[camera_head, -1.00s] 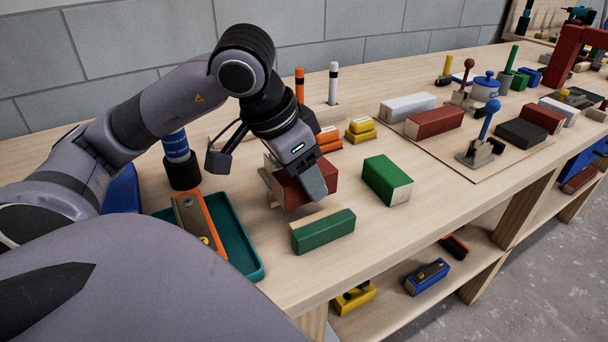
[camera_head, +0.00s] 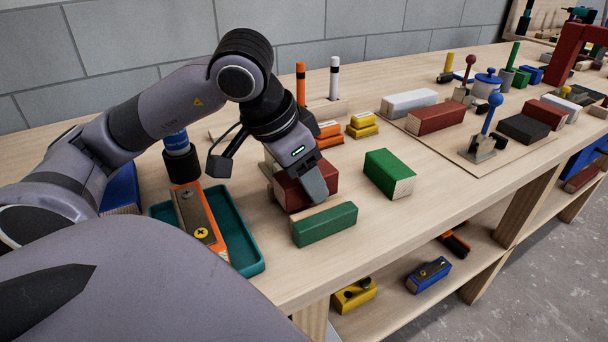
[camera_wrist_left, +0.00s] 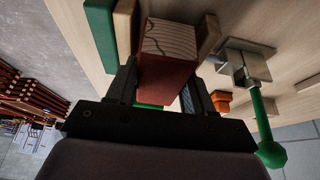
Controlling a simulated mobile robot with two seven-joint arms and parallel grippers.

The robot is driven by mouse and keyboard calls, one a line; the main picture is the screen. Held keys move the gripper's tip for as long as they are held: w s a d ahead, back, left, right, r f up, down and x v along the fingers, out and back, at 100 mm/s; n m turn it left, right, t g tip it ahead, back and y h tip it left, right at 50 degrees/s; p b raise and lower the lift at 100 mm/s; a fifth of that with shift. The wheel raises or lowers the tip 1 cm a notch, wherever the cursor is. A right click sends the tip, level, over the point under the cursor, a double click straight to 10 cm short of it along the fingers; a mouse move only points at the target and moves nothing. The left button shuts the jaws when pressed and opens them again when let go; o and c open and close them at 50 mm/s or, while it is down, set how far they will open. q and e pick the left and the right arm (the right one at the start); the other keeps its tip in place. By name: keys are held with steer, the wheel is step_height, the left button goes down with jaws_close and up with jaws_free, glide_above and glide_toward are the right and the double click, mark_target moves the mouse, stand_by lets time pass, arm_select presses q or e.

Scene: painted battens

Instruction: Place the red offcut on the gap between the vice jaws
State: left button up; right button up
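The red offcut (camera_head: 296,190) has a bare wood end, which shows in the left wrist view (camera_wrist_left: 168,38). My left gripper (camera_head: 318,180) is shut on it, one finger on each side. The offcut is low over the bench between a green, wood-faced block (camera_head: 324,226) in front and a pale wooden piece (camera_head: 268,166) behind. These look like the vice jaws; they also show in the left wrist view as the green-and-wood piece (camera_wrist_left: 100,28) and the wooden piece (camera_wrist_left: 208,34). I cannot tell whether the offcut touches them. My right gripper is out of view.
A loose green block (camera_head: 388,174) lies right of the gripper. A teal tray (camera_head: 240,238) with an orange tool (camera_head: 196,216) lies left. A green-handled metal fixture (camera_wrist_left: 264,120) stands close beside the offcut. Yellow pieces (camera_head: 362,126) lie behind. The bench front is mostly clear.

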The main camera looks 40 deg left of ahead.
arm_select(q)
steer(key=o, duration=0.3)
steer(key=shift+s+f, duration=0.2)
steer(key=shift+f, duration=0.35)
steer(key=shift+o, duration=0.2)
steer(key=shift+d+f, duration=0.1)
steer(key=shift+d, duration=0.05)
steer(key=shift+r+p, duration=0.45)
steer(key=shift+p, duration=0.05)
steer(key=w+p+v, duration=0.1)
steer(key=p+v, duration=0.2)
steer(key=v, duration=0.9)
steer(key=shift+s+r, duration=0.15)
steer(key=shift+r, duration=0.3)
